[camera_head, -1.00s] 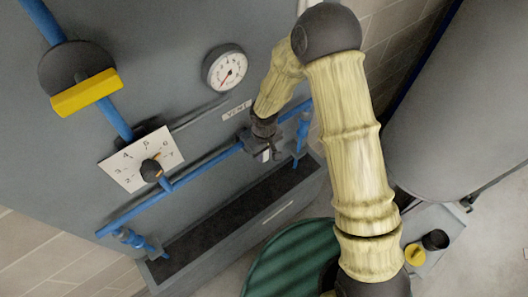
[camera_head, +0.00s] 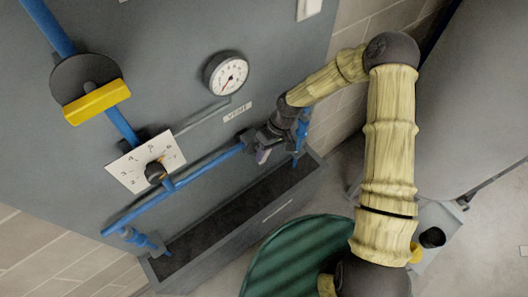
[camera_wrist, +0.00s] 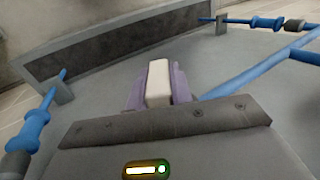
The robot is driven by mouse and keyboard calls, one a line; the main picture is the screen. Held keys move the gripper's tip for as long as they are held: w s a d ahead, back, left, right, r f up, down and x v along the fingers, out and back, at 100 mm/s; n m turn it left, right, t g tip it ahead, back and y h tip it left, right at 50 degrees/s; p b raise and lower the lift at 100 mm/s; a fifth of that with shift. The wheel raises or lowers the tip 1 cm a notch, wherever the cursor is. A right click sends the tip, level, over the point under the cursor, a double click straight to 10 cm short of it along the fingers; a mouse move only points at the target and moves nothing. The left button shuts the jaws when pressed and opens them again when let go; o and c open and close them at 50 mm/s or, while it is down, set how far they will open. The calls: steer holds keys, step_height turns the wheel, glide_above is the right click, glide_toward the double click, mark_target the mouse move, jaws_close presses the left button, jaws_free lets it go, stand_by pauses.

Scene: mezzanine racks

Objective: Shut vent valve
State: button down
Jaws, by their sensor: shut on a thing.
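The vent valve sits on the blue pipe (camera_head: 205,162) below the "VENT" label (camera_head: 237,112) on the grey panel. My gripper (camera_head: 262,154) is at this valve and hides most of it in the head view. In the wrist view my gripper (camera_wrist: 150,88) has its purple fingers shut on a pale, block-shaped handle (camera_wrist: 158,82), which I take to be the vent valve handle. The handle stands between the two fingers. The valve's body and exact angle are hidden.
A round gauge (camera_head: 226,74) is above the label. A yellow-handled valve (camera_head: 97,102) and a numbered dial plate (camera_head: 146,160) are to the left. A dark trough (camera_head: 235,217) lies below the pipe. A green ribbed round lid (camera_head: 300,262) and a large grey tank (camera_head: 450,100) are nearby.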

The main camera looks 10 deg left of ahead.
steer(key=g+y+b, duration=0.2)
steer(key=b, duration=0.1)
steer(key=shift+w+f+g+y, duration=0.2)
steer(key=shift+f+g+y, duration=0.1)
steer(key=shift+f+g, duration=0.1)
steer(key=g+y+b, duration=0.2)
steer(key=b, duration=0.2)
steer(key=shift+f+g, duration=0.1)
steer(key=shift+g, duration=0.3)
steer(key=g+y+b, duration=0.2)
steer(key=b, duration=0.3)
steer(key=shift+d+r+g+y+b, duration=0.1)
steer(key=shift+r+g+y+b, duration=0.15)
steer(key=shift+g+y+b, duration=0.85)
steer(key=shift+s+r+h, duration=0.1)
steer(key=shift+h, duration=0.2)
steer(key=c, duration=1.2)
jaws_free()
steer(key=shift+c, duration=0.2)
